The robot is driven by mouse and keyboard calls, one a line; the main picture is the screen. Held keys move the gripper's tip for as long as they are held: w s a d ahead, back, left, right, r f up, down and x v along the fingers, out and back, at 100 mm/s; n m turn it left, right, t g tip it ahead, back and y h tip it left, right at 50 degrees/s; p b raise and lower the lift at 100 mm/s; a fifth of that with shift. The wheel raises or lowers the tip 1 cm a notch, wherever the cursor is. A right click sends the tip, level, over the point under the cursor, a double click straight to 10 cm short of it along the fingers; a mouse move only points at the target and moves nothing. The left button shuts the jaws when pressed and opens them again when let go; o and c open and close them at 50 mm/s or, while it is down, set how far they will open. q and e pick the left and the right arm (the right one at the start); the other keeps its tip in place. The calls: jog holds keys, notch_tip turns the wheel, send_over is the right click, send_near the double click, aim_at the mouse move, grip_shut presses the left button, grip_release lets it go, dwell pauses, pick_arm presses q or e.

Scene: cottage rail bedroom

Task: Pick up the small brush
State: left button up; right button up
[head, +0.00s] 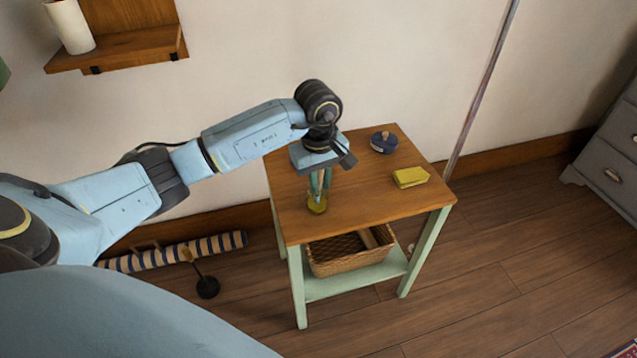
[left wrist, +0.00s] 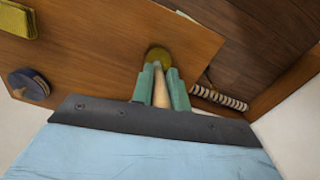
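The small brush has a pale wooden handle (left wrist: 160,88) and a round olive-yellow end (head: 317,205). It stands about upright on the wooden top of a small table (head: 345,212), near its left side. My left gripper (head: 320,182) points down over it. In the left wrist view the green fingers (left wrist: 161,85) lie on both sides of the handle, with little or no gap, so it looks shut on it. The round end (left wrist: 158,56) shows just beyond the fingertips and seems to rest on the table. My right gripper is not in view.
A yellow block (head: 410,177) and a dark blue round object (head: 384,142) lie on the table's right and back. A wicker basket (head: 345,257) sits on the lower shelf. A striped roll (head: 175,252) lies on the floor at left. The table's front top is clear.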

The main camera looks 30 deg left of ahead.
pick_arm(q)
jog(key=shift+r, duration=0.15)
grip_shut()
